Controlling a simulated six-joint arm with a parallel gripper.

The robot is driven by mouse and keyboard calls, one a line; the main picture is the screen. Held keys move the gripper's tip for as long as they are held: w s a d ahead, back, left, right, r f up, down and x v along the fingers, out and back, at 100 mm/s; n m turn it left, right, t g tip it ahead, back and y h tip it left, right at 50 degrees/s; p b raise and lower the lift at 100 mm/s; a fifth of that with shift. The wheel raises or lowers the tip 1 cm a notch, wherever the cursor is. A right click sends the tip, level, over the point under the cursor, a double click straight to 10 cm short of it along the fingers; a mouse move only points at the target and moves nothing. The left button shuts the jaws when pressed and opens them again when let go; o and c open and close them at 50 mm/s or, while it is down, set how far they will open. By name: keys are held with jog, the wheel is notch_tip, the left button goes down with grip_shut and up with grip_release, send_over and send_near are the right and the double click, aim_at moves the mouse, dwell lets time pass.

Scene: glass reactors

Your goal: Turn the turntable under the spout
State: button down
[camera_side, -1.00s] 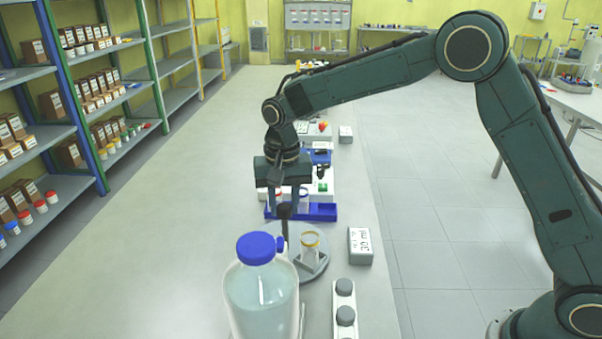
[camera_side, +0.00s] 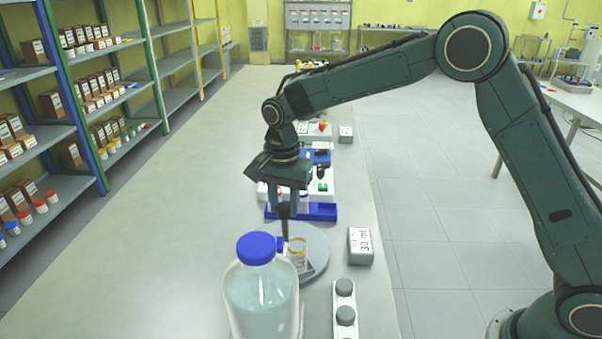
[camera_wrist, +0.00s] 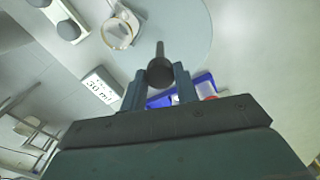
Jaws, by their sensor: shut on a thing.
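The turntable (camera_side: 318,240) is a pale grey disc on the bench, with a dark upright knob (camera_side: 283,211) near its far left. My gripper (camera_side: 287,200) is shut on that knob, pointing down; the wrist view shows the round knob (camera_wrist: 160,71) between my fingers. A small glass vessel with a yellow rim (camera_side: 297,246) stands on the turntable; it also shows in the wrist view (camera_wrist: 117,34). A large clear bottle with a blue cap (camera_side: 258,290) stands in front. A small blue part, perhaps the spout, sits beside its cap; the bottle hides some of the turntable.
A grey block marked "30 ml" (camera_side: 360,246) stands right of the turntable. A strip with dark round knobs (camera_side: 345,305) lies at the front right. A blue tray (camera_side: 322,213) is behind my gripper. The bench's left side is clear.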

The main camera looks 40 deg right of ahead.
jog(key=shift+m, duration=2.6)
jog(key=shift+r+m, duration=0.1)
jog(key=shift+m, duration=0.3)
jog(key=c, duration=1.1)
grip_release()
jog(key=shift+o, duration=0.2)
notch_tip(320, 180, up, 14)
jog(key=shift+s, duration=0.1)
